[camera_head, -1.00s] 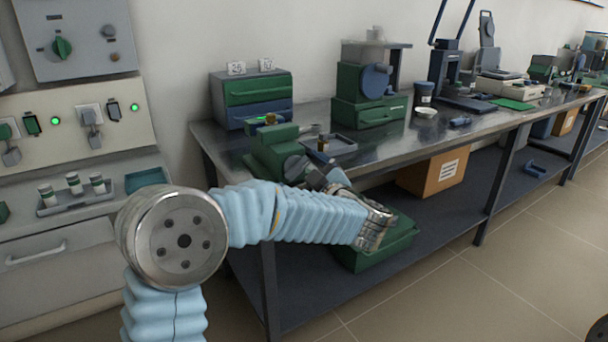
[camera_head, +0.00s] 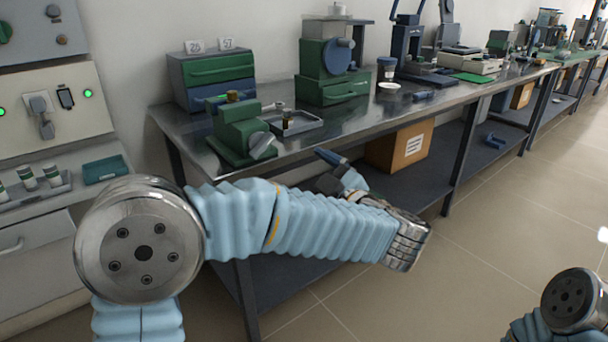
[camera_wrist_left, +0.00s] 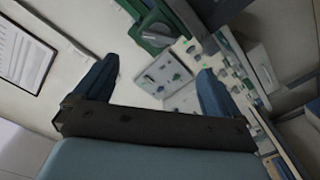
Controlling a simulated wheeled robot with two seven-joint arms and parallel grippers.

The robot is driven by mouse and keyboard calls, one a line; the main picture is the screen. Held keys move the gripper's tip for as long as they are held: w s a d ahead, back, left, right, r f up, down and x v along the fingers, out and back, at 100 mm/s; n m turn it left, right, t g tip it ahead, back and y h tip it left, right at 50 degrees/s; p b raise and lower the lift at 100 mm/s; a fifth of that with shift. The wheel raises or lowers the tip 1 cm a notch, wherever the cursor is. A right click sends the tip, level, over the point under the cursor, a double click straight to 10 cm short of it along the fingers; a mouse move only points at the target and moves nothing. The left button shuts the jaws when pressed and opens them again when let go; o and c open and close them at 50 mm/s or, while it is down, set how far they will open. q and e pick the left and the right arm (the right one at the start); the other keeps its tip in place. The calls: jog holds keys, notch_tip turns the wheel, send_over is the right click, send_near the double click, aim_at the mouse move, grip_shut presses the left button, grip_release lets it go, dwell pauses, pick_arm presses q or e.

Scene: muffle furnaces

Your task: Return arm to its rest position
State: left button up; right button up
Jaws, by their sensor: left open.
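My left arm (camera_head: 300,225), in pale blue ribbed sleeves with metal joints, reaches rightward across the head view in front of the steel bench. Its wrist folds back, and my left gripper (camera_head: 332,160) shows small and partly hidden behind the arm, near the bench's front edge. In the left wrist view, the left gripper (camera_wrist_left: 155,78) has its two blue fingers spread wide with nothing between them. Part of my right arm (camera_head: 568,300) shows at the lower right of the head view; its gripper is outside the picture.
The bench (camera_head: 345,125) carries a green clamp-like device (camera_head: 236,130), a small tray (camera_head: 303,125), a drawer box (camera_head: 215,75) and a green machine (camera_head: 328,70). A cardboard box (camera_head: 399,147) stands on the lower shelf. Furnace panels (camera_head: 62,110) are at left. Floor at right is clear.

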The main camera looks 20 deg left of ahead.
pick_arm(q)
jog(key=w+f+m+t+h, duration=0.2)
jog(key=w+f+m+h, duration=0.25)
jog(key=f, duration=0.65)
jog(key=w+f+m+t+h, duration=0.2)
jog(key=w+f+m+h, duration=0.25)
jog(key=f, duration=0.65)
jog(key=s+d+f+m+g+h, duration=0.1)
jog(key=s+f+m+g+h, duration=0.25)
jog(key=f, duration=0.95)
jog(key=s+f+m+g+h, duration=0.1)
jog(key=s+f+g+h, duration=0.2)
jog(key=s+f, duration=0.6)
jog(key=s+d+f+m+g+h, duration=0.1)
jog(key=s+f+g, duration=0.7)
jog(key=s, duration=0.9)
jog(key=shift+d+f+m+h, duration=0.25)
jog(key=shift+f+m+h, duration=0.45)
jog(key=shift+h, duration=0.25)
jog(key=shift+c, duration=0.3)
